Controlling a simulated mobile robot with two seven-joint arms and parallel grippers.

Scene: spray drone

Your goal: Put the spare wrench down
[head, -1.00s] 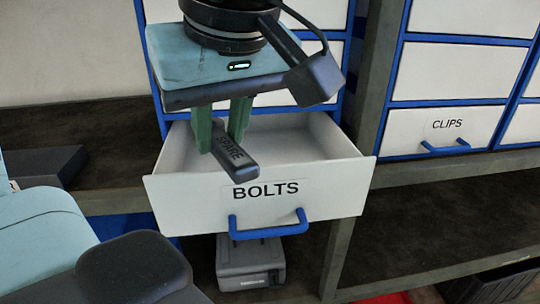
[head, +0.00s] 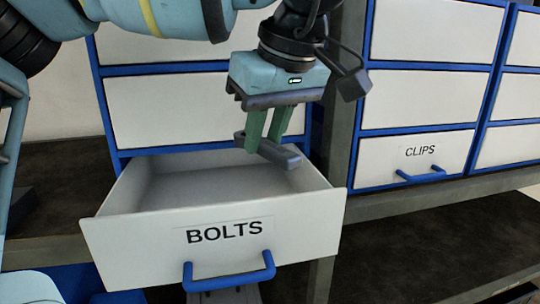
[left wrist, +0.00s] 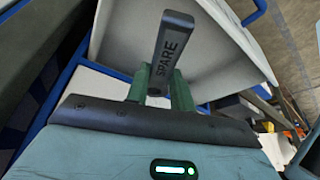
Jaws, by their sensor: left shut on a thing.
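The spare wrench (head: 268,151) is a dark grey bar, held between the green fingers of my left gripper (head: 264,138). In the head view it is over the back right part of the open BOLTS drawer (head: 130,222), near the drawer's right wall. In the left wrist view the wrench (left wrist: 172,48) shows its SPARE lettering and juts out from the shut fingers (left wrist: 160,88). Whether the wrench touches the drawer cannot be told. The drawer's visible floor is empty. My right gripper is not in view.
The closed CLIPS drawer (head: 412,160) is to the right, past a dark upright post (head: 343,100). Closed white drawers with blue frames are behind and above the open drawer. Dark shelf boards (head: 430,208) run below at both sides.

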